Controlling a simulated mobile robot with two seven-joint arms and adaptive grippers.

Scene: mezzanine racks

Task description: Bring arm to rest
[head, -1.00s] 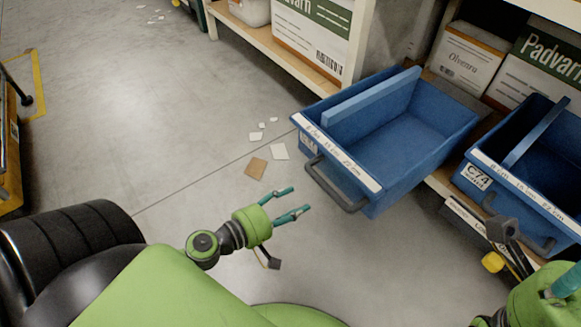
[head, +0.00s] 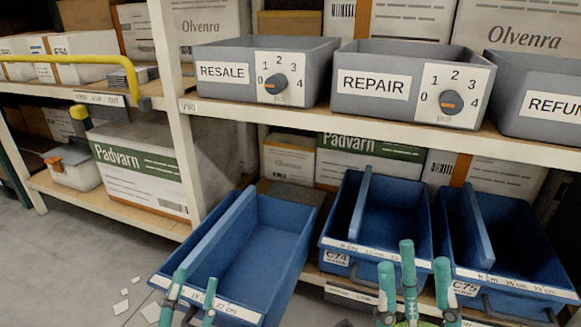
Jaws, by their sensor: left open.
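My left gripper (head: 196,277) is at the bottom left of the head view, its two teal fingers apart with nothing seen between them. It is in front of the label edge of the left blue bin (head: 282,235). My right gripper (head: 415,264) is at the bottom, right of the middle, in front of the bins marked C74 (head: 397,222) and C75 (head: 520,240). Its teal fingers point up. A taller teal piece with pale marks stands between them; I cannot tell whether it is held or part of the gripper. Both arms are cut off by the lower edge.
Grey bins marked RESALE (head: 222,88) and REPAIR (head: 372,105), with dials, stand on the upper shelf (head: 300,116). The left blue bin juts out over the floor. A yellow rail (head: 70,59) crosses the left rack. Paper scraps (head: 121,307) lie on the floor at lower left.

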